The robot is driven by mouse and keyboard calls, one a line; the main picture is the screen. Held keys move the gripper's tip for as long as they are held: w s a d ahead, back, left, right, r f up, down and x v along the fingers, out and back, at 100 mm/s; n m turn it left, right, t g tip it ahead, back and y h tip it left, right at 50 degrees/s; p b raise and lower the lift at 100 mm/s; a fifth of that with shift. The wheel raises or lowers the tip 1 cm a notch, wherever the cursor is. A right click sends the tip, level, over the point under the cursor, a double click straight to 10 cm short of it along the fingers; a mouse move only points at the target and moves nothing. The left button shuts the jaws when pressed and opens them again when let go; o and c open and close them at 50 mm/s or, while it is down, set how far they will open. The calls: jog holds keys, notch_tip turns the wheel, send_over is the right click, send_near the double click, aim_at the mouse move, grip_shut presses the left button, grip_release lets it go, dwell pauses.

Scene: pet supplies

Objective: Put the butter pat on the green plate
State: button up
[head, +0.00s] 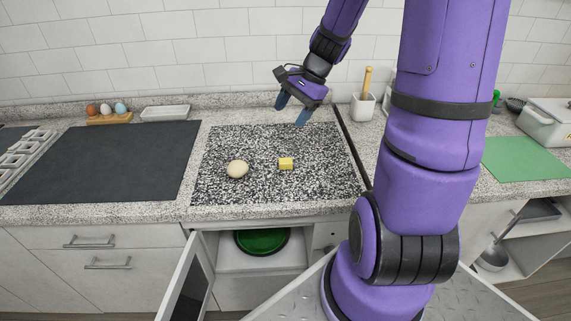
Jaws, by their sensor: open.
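The butter pat (286,163) is a small yellow block lying on the speckled counter board, right of a round beige item. The green plate (262,241) is dark green and sits inside the open cabinet below the counter, partly under its top edge. My gripper (292,110) is open and empty, with two blue fingertips above the back part of the speckled board. It is behind the butter pat and apart from it.
A round beige item (237,169) lies left of the butter. An open cabinet door (188,283) swings out at lower left. A dark mat (100,160), an egg holder (109,118), a white dish (165,113) and a utensil cup (363,107) are on the counter.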

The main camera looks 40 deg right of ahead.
aim_at(286, 160)
jog(key=d+f+m+t, duration=0.1)
jog(key=d+f+m, duration=0.2)
jog(key=f, duration=0.1)
jog(key=w+d+f+m+t+y, duration=0.1)
jog(key=d+f+m, duration=0.2)
jog(key=f, duration=0.2)
jog(key=d+f+m+y, duration=0.1)
jog(key=d+f+m, duration=0.2)
jog(key=d+f, duration=0.1)
jog(key=shift+w+f+m+t, duration=0.3)
jog(key=shift+w+f+t, duration=0.1)
jog(key=shift+f, duration=0.15)
jog(key=x, duration=0.4)
jog(key=shift+a+f, duration=0.1)
jog(key=shift+a, duration=0.1)
jog(key=shift+a+r+x, duration=0.1)
jog(key=shift+x, duration=0.9)
jog(key=shift+a+r+x, duration=0.1)
jog(key=shift+a+x, duration=0.05)
jog(key=shift+x, duration=0.85)
jog(key=shift+a+r+x, duration=0.1)
jog(key=shift+x, duration=0.85)
jog(key=c, duration=1.1)
jog(key=shift+o, duration=0.2)
